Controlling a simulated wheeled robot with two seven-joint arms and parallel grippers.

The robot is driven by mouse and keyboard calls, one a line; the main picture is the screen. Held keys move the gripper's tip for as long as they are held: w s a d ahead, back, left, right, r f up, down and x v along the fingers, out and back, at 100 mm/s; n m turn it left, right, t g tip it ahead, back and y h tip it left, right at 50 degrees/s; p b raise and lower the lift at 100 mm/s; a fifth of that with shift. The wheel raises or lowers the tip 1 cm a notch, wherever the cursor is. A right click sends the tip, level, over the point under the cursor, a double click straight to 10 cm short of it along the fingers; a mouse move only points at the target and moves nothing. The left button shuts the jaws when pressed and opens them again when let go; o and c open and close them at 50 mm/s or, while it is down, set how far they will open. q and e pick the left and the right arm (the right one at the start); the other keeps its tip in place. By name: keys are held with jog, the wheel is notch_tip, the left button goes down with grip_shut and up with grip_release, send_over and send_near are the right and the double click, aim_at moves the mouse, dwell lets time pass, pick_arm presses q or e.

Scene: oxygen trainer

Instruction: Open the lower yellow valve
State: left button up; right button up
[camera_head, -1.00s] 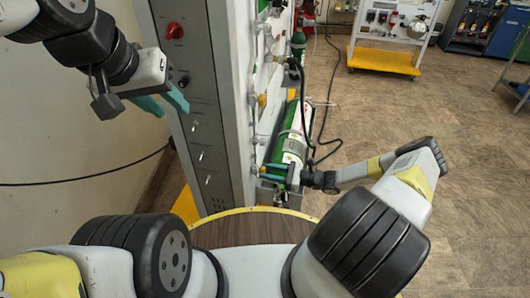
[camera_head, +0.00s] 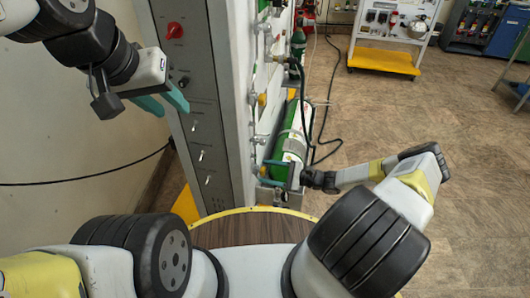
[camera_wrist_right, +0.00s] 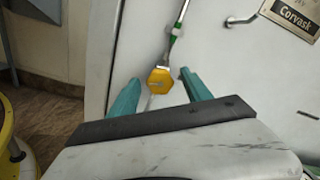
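The yellow valve (camera_wrist_right: 160,80) shows in the right wrist view as a yellow knob on a pale panel, with a green and metal pipe rising from it. My right gripper (camera_wrist_right: 160,76) is open, with one teal finger on each side of the knob. I cannot tell whether either finger touches it. In the head view, my right gripper (camera_head: 272,172) is low at the panel's side, and the lower valve is hard to make out there. My left gripper (camera_head: 170,103) is open and empty at the upper left, in front of the grey cabinet, away from the valve.
A green cylinder (camera_head: 293,133) stands beside the panel, close to my right gripper. Another yellow knob (camera_head: 262,99) is higher on the panel. A grey cabinet side (camera_head: 190,120) with a red knob (camera_head: 174,31) stands at the left. The floor (camera_head: 470,200) at the right is open.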

jog(key=v, duration=0.8)
dwell(0.4)
